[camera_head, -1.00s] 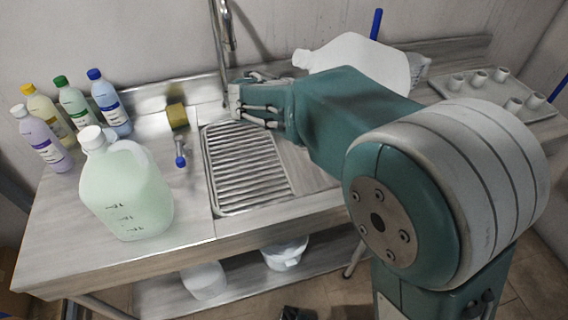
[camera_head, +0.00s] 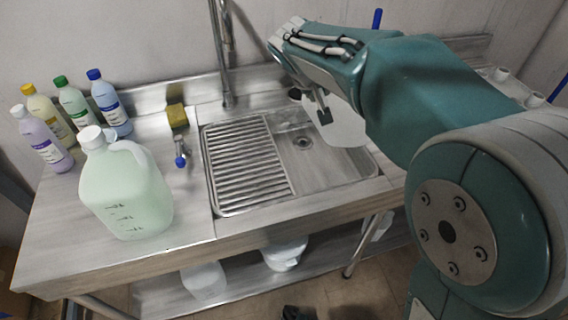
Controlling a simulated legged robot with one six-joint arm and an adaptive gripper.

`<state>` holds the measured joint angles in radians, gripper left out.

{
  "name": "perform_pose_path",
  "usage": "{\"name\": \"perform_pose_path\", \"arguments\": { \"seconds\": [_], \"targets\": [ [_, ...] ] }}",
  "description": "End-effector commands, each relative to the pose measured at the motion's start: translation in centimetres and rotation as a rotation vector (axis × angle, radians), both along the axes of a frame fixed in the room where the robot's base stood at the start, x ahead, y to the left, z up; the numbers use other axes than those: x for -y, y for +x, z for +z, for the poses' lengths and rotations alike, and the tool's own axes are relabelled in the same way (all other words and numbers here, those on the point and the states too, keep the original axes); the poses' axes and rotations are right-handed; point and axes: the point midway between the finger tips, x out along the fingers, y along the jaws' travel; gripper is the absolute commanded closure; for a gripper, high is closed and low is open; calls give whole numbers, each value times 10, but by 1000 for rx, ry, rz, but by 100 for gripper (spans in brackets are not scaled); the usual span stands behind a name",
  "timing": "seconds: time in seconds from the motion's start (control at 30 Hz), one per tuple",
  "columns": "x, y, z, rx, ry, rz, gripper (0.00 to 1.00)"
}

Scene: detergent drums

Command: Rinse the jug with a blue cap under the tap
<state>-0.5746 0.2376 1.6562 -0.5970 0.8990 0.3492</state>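A pale green jug (camera_head: 125,195) stands upright on the left worktop; its cap is white. A small bottle with a blue cap (camera_head: 108,103) stands in the row behind it. A whitish translucent body (camera_head: 350,130) shows under my wrist at the sink's back right; its top and any cap are hidden. My gripper (camera_head: 305,75) is above the sink's back edge, right of the tap (camera_head: 222,50). One grey finger hangs down in front of the whitish body. Whether the gripper grips that body is unclear.
The sink (camera_head: 300,160) is empty, with a ribbed drainboard (camera_head: 245,165) on its left. A yellow sponge (camera_head: 177,115) and a small blue-topped fitting (camera_head: 180,158) lie left of it. Pale cups (camera_head: 500,74) stand at the back right, and white containers (camera_head: 285,255) sit below.

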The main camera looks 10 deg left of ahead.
Motion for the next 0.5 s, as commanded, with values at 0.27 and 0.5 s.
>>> {"name": "perform_pose_path", "arguments": {
  "seconds": [0.27, 0.5],
  "targets": [
    [1, 1, 1, -91, 153, -3, 100],
    [2, 1, 1, -182, 302, -5, 100]
  ]
}}
